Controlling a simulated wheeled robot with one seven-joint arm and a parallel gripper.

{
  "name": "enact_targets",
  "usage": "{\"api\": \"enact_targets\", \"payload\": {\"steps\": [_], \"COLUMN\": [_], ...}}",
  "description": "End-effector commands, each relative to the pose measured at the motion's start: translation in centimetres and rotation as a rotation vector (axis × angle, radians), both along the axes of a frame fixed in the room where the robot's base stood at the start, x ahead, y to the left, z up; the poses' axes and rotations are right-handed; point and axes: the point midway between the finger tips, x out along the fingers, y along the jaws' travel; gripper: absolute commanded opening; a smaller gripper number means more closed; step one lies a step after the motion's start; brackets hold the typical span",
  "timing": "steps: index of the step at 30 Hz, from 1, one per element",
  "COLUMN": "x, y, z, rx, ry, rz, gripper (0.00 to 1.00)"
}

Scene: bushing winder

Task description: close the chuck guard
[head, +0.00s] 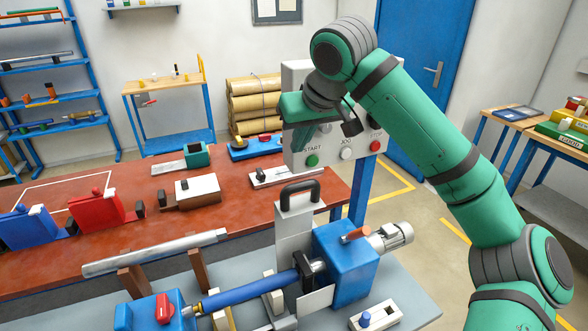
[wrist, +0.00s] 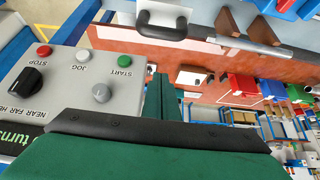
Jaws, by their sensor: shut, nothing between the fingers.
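The chuck guard (head: 294,232) is a pale grey plate with a black loop handle (head: 299,190) on its top edge. It stands upright above the blue rod and dark chuck (head: 305,270), which is exposed to view beside the blue headstock (head: 345,262). In the wrist view, the black guard handle (wrist: 165,25) is at the top. My gripper (head: 302,146) is shut and empty, above and apart from the handle, in front of the control panel. Its green fingers (wrist: 165,88) also show in the wrist view.
The control panel (head: 347,165) with START, JOG and STOP buttons stands close behind my gripper. A long grey bar (head: 155,253) lies on brown supports left of the guard. The red-topped table (head: 235,205) behind holds several fixtures. Open air lies between gripper and handle.

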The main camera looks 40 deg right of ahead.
Motion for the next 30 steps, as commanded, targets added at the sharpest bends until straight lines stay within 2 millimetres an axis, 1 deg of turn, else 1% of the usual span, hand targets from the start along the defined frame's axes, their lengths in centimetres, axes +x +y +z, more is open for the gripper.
{"api": "enact_targets", "payload": {"steps": [1,4,8,21,25,30], "x": [-0.3,-0.3,0.4,4.6,2.9,1.6], "y": [-0.3,-0.6,-0.8,-1.8,-1.2,-0.5], "z": [0.1,-0.2,-1.5,-8.3,-8.6,-9.0], "rx": [-0.005,-0.008,-0.007,-0.008,-0.011,-0.008], "ry": [0.008,0.015,0.015,0.014,0.012,0.011], "rz": [-0.008,-0.014,-0.015,-0.014,-0.009,-0.006], "gripper": [0.00,0.00,0.00,0.00,0.00,0.00]}}
